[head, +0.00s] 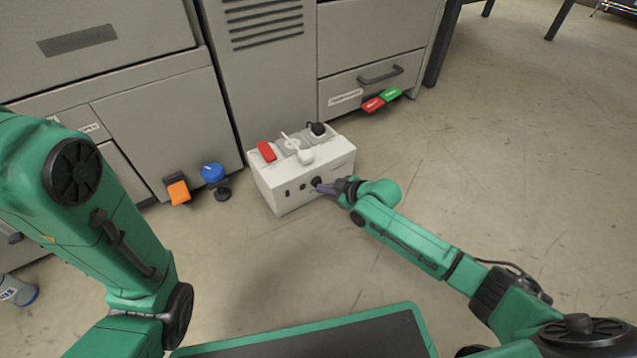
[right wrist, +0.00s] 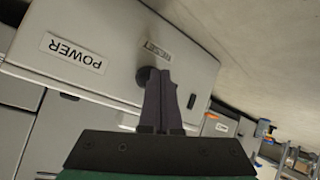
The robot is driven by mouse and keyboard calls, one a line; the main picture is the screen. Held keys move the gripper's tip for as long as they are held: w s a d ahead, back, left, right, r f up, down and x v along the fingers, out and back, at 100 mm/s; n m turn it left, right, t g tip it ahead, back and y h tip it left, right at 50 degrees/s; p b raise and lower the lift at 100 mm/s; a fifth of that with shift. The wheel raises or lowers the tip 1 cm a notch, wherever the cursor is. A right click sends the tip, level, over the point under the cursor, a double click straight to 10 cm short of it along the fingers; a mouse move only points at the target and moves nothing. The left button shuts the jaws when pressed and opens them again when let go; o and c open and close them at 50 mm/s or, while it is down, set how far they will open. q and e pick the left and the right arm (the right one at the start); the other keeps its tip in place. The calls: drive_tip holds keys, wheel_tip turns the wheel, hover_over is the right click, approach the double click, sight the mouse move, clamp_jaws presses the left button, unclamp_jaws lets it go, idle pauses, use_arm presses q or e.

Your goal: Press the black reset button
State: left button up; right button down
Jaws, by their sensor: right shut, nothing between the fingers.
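A white control box (head: 334,170) stands on the floor against the grey machine. The black reset button (head: 316,181) is on its front face. In the right wrist view the round black button (right wrist: 142,76) sits by an upside-down RESET label (right wrist: 156,50). My right gripper (head: 322,187) is shut and empty, with its fingertips right at the button. In the right wrist view the closed fingers (right wrist: 157,76) overlap the button's edge and hide part of it. I cannot tell whether they touch it or whether it is pushed in. My left gripper is out of view.
A red switch (head: 266,151), a white lever (head: 297,146) and a black knob (head: 317,129) are on the box's top. A blue knob (head: 212,173) and an orange block (head: 178,192) are left of it. The floor (head: 480,170) to the right is clear.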

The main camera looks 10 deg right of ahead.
drive_tip(key=shift+s+d+p, duration=0.25)
drive_tip(key=shift+s+p, duration=0.2)
drive_tip(key=shift+s, duration=0.2)
drive_tip(key=s+p, duration=0.1)
drive_tip(key=s+d+p, duration=0.1)
drive_tip(key=s, duration=0.1)
drive_tip(key=s+d+p, duration=0.1)
drive_tip(key=p, duration=0.1)
drive_tip(key=shift+s, duration=0.35)
idle(0.3)
